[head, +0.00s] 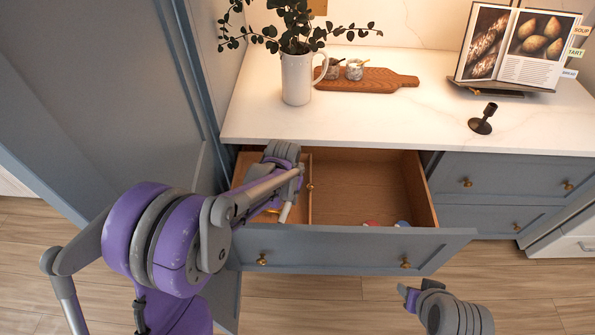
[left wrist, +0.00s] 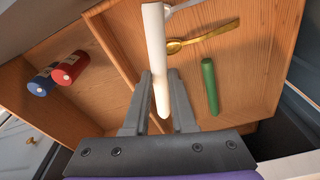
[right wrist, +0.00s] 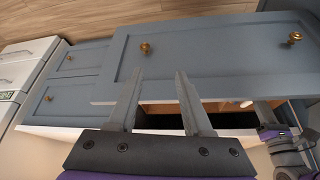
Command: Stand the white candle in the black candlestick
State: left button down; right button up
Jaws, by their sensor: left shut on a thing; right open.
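The white candle (left wrist: 155,45) is between the fingers of my left gripper (left wrist: 160,85), which is shut on it inside the open drawer (head: 340,240). A short piece of the candle (head: 285,212) shows in the head view beside my left arm; the left fingers are hidden there. The black candlestick (head: 481,125) stands upright and empty on the white counter (head: 420,115), right of the drawer. My right gripper (right wrist: 160,84) is open and empty; in the head view it (head: 408,297) is in front of the drawer's right side.
The drawer also holds a green candle (left wrist: 210,88), a gold spoon (left wrist: 202,38), and red (left wrist: 71,68) and blue (left wrist: 42,82) cylinders beyond a divider. A white jug (head: 297,80), wooden board (head: 380,80) and book stand (head: 500,89) are on the counter. The counter's middle is clear.

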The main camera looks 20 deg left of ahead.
jog(key=shift+o, duration=0.8)
jog(key=w+a+r+m+g+y, duration=0.1)
jog(key=w+a+r+m+y, duration=0.15)
jog(key=w+a, duration=0.45)
jog(key=w+a+r+m+y, duration=0.1)
jog(key=w+a+r+m, duration=0.2)
jog(key=w, duration=0.7)
jog(key=w+a+r+m+g+y, duration=0.15)
jog(key=w+a+r, duration=0.25)
jog(key=w, duration=0.5)
pick_arm(q)
jog(key=w+d+r+m+h, duration=0.1)
jog(key=w+d+r+m, duration=0.3)
jog(key=d+r+m, duration=0.3)
jog(key=d+r, duration=0.3)
jog(key=d, duration=0.2)
jog(key=shift+r, duration=0.3)
pick_arm(e)
jog(key=w+x, duration=0.1)
jog(key=x, duration=1)
jog(key=shift+d+m+t, duration=0.2)
jog(key=shift+m+t, duration=0.1)
jog(key=shift+t, duration=0.05)
jog(key=shift+s+f, duration=0.1)
